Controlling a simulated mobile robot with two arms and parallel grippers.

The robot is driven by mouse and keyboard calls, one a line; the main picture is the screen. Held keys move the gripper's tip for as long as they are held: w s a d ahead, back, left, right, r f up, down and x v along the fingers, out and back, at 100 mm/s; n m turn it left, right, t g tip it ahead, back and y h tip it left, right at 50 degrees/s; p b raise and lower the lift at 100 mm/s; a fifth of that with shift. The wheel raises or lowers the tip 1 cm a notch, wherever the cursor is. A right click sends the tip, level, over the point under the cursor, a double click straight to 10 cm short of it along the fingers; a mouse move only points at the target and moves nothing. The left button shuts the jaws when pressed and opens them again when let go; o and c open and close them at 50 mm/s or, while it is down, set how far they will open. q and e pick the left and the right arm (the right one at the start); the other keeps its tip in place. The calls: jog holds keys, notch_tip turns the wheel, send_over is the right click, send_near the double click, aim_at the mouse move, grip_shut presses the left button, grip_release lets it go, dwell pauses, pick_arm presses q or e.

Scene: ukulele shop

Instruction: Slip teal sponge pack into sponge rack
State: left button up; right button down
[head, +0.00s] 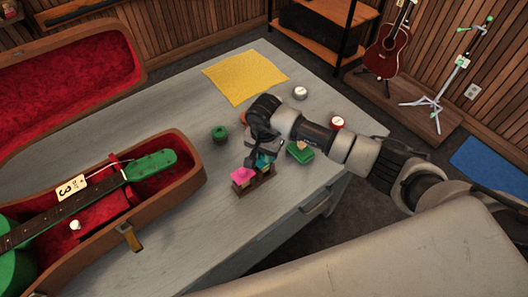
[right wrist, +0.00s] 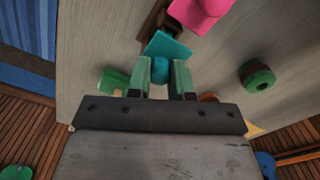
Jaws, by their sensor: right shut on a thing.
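The teal sponge pack (head: 264,160) is in my right gripper (head: 259,155), above the right part of the small brown sponge rack (head: 257,186). In the right wrist view the teal pack (right wrist: 169,46) lies tilted at the fingertips of my right gripper (right wrist: 163,65), and its flat end overlaps the dark wooden rack (right wrist: 154,20). I cannot tell whether its lower edge is inside a slot. A pink pack (head: 242,174) stands in the rack's left part, and it shows in the wrist view (right wrist: 198,12). My left gripper is not in view.
A green box (head: 300,152) is close to the right of the gripper. A green round item (head: 219,133) lies left of it. A yellow cloth (head: 245,77) lies behind. The open case (head: 190,163) with a green ukulele (head: 152,164) fills the left. The table front is clear.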

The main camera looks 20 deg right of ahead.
jog(key=c, duration=0.9)
grip_release()
jog(key=shift+c, duration=0.2)
